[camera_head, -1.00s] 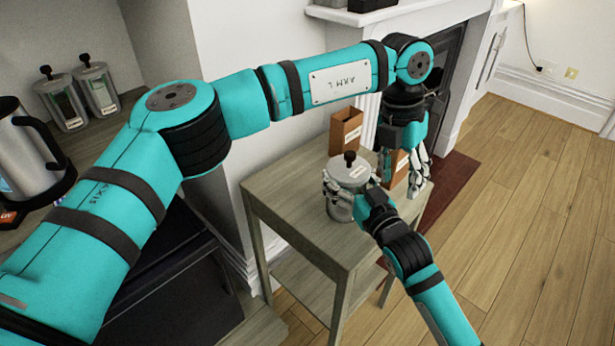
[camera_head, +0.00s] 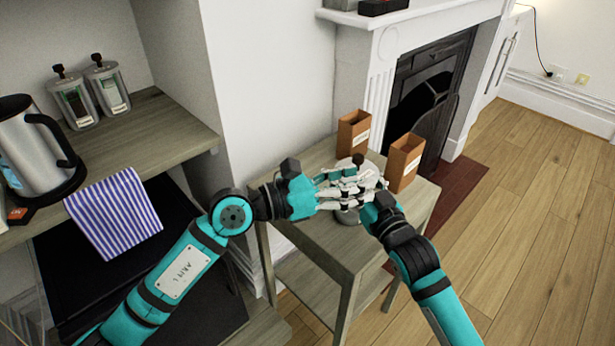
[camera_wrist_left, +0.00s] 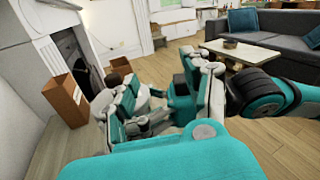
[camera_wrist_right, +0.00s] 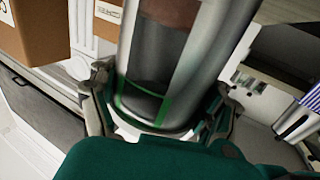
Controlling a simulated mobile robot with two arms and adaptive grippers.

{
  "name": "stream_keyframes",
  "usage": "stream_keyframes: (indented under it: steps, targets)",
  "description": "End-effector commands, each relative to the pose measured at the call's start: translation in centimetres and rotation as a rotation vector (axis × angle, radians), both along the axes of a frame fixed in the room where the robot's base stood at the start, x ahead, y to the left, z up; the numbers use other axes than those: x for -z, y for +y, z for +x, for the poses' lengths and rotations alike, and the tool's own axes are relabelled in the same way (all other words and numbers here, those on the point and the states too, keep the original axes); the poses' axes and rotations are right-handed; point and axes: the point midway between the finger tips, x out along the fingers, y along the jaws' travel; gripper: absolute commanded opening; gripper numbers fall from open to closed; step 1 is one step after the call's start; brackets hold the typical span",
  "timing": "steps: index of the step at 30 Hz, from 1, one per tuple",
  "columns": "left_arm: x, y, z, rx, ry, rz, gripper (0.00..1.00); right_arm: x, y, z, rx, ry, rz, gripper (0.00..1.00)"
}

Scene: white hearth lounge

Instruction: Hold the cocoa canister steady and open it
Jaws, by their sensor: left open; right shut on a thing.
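The cocoa canister (camera_head: 346,216) stands upright on the small wooden side table (camera_head: 305,228). Its dark lid knob (camera_head: 358,158) shows above the fingers in the head view. My right gripper (camera_head: 372,190) is shut on the canister's body; the right wrist view shows the clear, metal-rimmed canister (camera_wrist_right: 165,60) between its fingers. My left gripper (camera_head: 345,183) is open at the lid's height, reaching in from the left. Its fingers overlap the right gripper's in the head view and hide most of the lid. Whether they touch the lid I cannot tell.
Two brown boxes, one (camera_head: 354,134) behind the canister and one (camera_head: 405,160) to its right, stand close by on the table. A shelf at left holds a kettle (camera_head: 35,150), two clear canisters (camera_head: 92,95) and a striped cloth (camera_head: 115,218). A fireplace (camera_head: 425,90) lies behind.

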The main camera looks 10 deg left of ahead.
Motion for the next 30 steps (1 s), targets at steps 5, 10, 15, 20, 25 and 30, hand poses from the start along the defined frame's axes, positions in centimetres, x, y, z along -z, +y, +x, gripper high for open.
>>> stream_keyframes:
  steps: [5,10,15,20,25,30]
  targets:
    - [0.8,5.9,0.3,-0.153,-0.098,0.046,0.49,0.1,0.1,0.0,-0.001,0.001,0.000,0.19]
    - [0.9,7.8,0.6,-0.205,-0.136,0.072,0.49,0.1,0.1,0.0,-0.001,0.001,0.000,0.19]
    - [0.8,6.6,1.9,-0.209,-0.138,0.071,0.49,0.1,0.1,0.0,-0.001,0.001,0.000,0.19]
    - [0.8,4.3,4.0,-0.208,-0.137,0.069,0.49,0.0,0.1,0.0,-0.001,0.001,0.000,0.19]
    - [0.8,1.9,6.2,-0.208,-0.136,0.069,0.49,0.0,0.0,0.0,-0.001,0.001,0.000,0.19]
    - [0.9,0.2,7.7,-0.208,-0.135,0.071,0.49,0.0,0.0,0.0,-0.001,0.001,0.000,0.19]
